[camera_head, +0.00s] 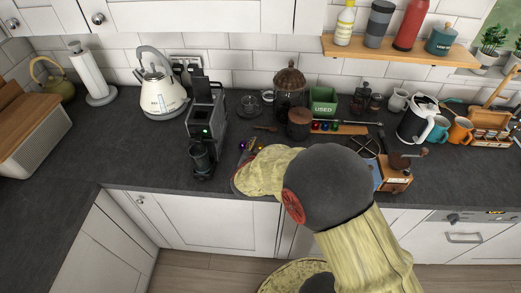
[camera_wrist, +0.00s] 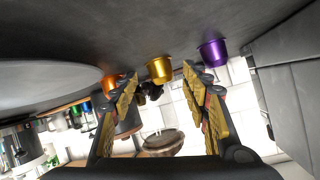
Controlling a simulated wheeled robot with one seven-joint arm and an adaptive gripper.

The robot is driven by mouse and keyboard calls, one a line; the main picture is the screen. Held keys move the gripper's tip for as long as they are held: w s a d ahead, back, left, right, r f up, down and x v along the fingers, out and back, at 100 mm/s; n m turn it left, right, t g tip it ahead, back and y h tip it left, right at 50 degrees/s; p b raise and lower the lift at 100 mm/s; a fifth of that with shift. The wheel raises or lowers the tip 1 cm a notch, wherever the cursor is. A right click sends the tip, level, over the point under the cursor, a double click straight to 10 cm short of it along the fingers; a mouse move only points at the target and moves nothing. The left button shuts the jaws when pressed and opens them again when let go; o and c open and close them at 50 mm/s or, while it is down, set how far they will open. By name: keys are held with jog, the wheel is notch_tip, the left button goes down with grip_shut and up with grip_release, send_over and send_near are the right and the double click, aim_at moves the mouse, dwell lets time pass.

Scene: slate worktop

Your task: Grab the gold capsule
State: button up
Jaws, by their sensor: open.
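The gold capsule (camera_wrist: 159,68) stands on the dark worktop in the wrist view, between an orange capsule (camera_wrist: 112,83) and a purple capsule (camera_wrist: 213,52). My gripper (camera_wrist: 160,88) is open and empty. Its two fingers spread to either side of the gold capsule, which shows in the gap near and beyond the fingertips. I cannot tell whether the tips are level with it. In the head view the purple capsule (camera_head: 243,145) shows beyond my arm, which hides my gripper and much of that spot.
A dark coffee machine (camera_head: 206,122) stands left of my arm. Behind are a wooden board (camera_head: 350,130) with coloured capsules, a brown canister (camera_head: 299,123) and a green "USED" box (camera_head: 323,101). A wooden grinder (camera_head: 394,180) stands to the right.

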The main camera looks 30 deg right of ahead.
jog(key=shift+c, duration=1.4)
jog(key=c, duration=0.6)
jog(key=shift+o, duration=0.2)
